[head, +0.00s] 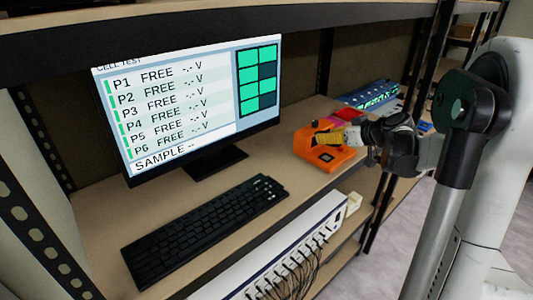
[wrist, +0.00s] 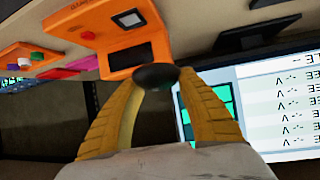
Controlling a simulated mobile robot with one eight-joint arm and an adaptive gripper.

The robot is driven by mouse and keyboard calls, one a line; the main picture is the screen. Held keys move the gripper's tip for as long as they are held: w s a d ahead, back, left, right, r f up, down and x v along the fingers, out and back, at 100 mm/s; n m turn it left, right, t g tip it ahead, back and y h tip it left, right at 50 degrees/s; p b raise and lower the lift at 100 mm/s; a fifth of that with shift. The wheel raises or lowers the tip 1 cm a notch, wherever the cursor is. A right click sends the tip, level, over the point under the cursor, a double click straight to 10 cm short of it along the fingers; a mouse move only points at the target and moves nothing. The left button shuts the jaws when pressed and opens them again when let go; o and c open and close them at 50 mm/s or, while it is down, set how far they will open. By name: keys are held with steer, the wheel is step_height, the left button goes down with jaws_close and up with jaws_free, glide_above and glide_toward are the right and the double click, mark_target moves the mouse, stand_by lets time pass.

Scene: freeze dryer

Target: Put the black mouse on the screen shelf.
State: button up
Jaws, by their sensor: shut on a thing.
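The black mouse (wrist: 155,75) is a small dark rounded shape between the yellow fingertips of my gripper (wrist: 157,80) in the wrist view. My gripper (head: 327,135) is shut on it. In the head view, the gripper comes in from the right, in front of and over the orange device (head: 318,169); a small dark shape shows at its fingertips. I cannot tell the exact gap between mouse and device. The screen shelf (head: 297,190) is the tan board that carries the monitor (head: 190,95) at left.
A black keyboard (head: 205,230) lies along the shelf's front. Bare board lies between keyboard, monitor and orange device. A blue-green device (head: 368,95) sits farther back right. A dark upper shelf edge (head: 200,25) hangs above, and a metal post (head: 324,60) stands behind.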

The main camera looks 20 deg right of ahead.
steer(key=shift+s+d+r, duration=0.1)
steer(key=shift+d, duration=0.55)
steer(key=shift+a+f, duration=0.2)
steer(key=shift+f, duration=0.05)
steer(key=b, duration=0.4)
glide_above(299, 177)
step_height(299, 177, down, 6)
steer(key=shift+f, duration=0.2)
steer(key=shift+f+b, duration=0.95)
steer(key=shift+f, duration=1.05)
steer(key=shift+f, duration=0.15)
steer(key=o, duration=1.2)
steer(key=shift+c, duration=0.2)
